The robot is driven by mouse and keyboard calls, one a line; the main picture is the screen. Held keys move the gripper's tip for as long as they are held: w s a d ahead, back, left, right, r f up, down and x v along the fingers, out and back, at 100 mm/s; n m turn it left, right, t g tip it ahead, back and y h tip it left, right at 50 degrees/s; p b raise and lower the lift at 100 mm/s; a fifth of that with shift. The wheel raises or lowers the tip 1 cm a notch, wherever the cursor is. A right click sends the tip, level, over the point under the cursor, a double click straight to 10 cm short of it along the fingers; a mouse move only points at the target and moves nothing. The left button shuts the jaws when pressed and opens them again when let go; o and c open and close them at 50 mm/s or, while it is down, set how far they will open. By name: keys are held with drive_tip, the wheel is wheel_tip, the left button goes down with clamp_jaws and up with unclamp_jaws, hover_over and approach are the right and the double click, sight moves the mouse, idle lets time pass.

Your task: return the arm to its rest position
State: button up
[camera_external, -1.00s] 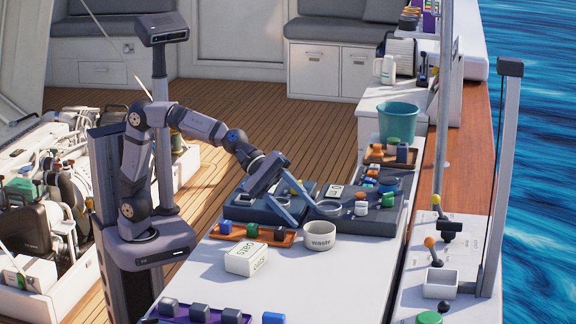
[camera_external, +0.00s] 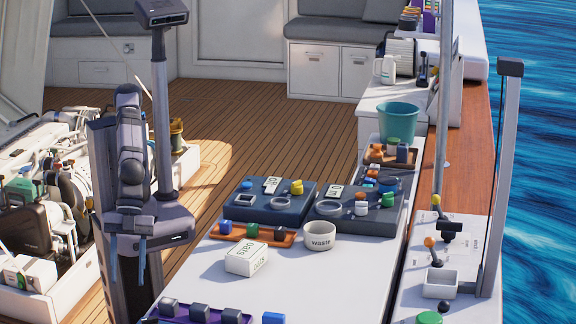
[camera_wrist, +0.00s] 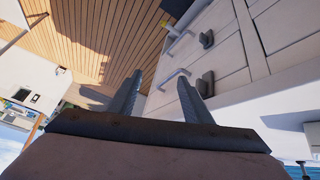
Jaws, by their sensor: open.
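My arm is folded upright against its column at the left of the outside view. My gripper (camera_external: 128,268) hangs below the arm's base plate, with its two blue-grey fingers pointing down and apart. It is clear of the white table and holds nothing. In the wrist view my gripper (camera_wrist: 158,98) shows its two fingers spread wide with nothing between them. Beyond the fingers are wooden deck planks and pale cabinet fronts.
The white table (camera_external: 290,285) carries two dark trays (camera_external: 262,212), an orange tray (camera_external: 268,238), a waste bowl (camera_external: 319,236), an oats box (camera_external: 246,259) and a purple tray (camera_external: 178,319). The engine hatch (camera_external: 40,215) is open at the left. A teal bucket (camera_external: 398,122) stands farther back.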

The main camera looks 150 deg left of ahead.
drive_tip(key=s+a+f+n+g+y+b, duration=0.2)
drive_tip(key=s+a+f+g+b, duration=0.15)
drive_tip(key=s+a+f, duration=0.65)
drive_tip(key=s+a+f+n+g+y+b, duration=0.2)
drive_tip(key=s+a+f+b, duration=0.3)
drive_tip(key=s+a+f, duration=0.5)
wheel_tip(320, 180, up, 25)
drive_tip(key=d+p, duration=0.2)
drive_tip(key=p, duration=2.5)
drive_tip(key=shift+s+f, duration=0.15)
drive_tip(key=shift+s, duration=0.2)
